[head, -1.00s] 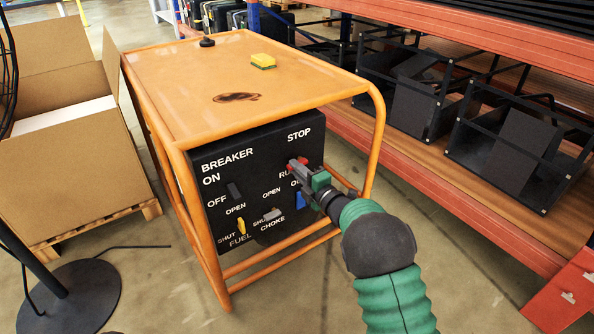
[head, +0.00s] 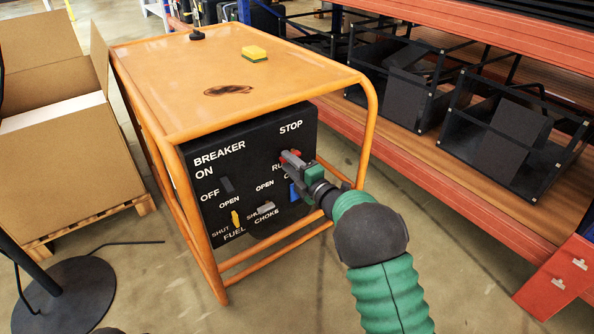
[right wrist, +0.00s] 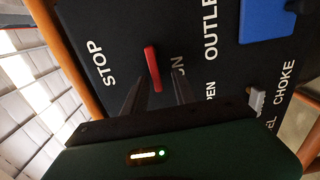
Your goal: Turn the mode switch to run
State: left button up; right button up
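The mode switch (head: 283,155) is a red lever on the black panel (head: 213,170) of an orange-framed generator. STOP is printed above it and RUN, partly hidden, below it. The red lever (right wrist: 153,68) also shows in the right wrist view, lying crosswise between the two labels. My right gripper (head: 291,159) is at the lever, which it partly covers in the head view. In the right wrist view the two dark fingers of the right gripper (right wrist: 158,80) are apart, one on each side of the lever's near end. Contact cannot be told. My left gripper is out of view.
A blue outlet cover (head: 294,192), a grey choke lever (head: 265,208) and a yellow fuel lever (head: 236,219) sit lower on the panel. A sponge (head: 254,53) lies on the generator top. An orange rack (head: 450,180) stands right, a cardboard box (head: 70,165) left.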

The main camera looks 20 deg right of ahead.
jog(key=p+v, duration=0.6)
jog(key=v, duration=1)
jog(key=shift+s, duration=0.3)
jog(key=shift+w+d, duration=0.1)
jog(key=shift+d, duration=0.05)
jog(key=s+a+f+m+g+h+p, duration=0.1)
jog(key=s+a+m+g+h+p, duration=0.15)
jog(key=s+m+g, duration=0.7)
jog(key=s+a+f+m+g+h+p, duration=0.15)
jog(key=s+m+g+h, duration=0.3)
jog(key=s+m, duration=0.95)
notch_tip(320, 180, up, 37)
jog(key=n+p, duration=0.1)
jog(key=p, duration=3.7)
jog(key=shift+s+a+r+y, duration=0.15)
jog(key=shift+s+a+y, duration=0.15)
jog(key=shift+y, duration=0.1)
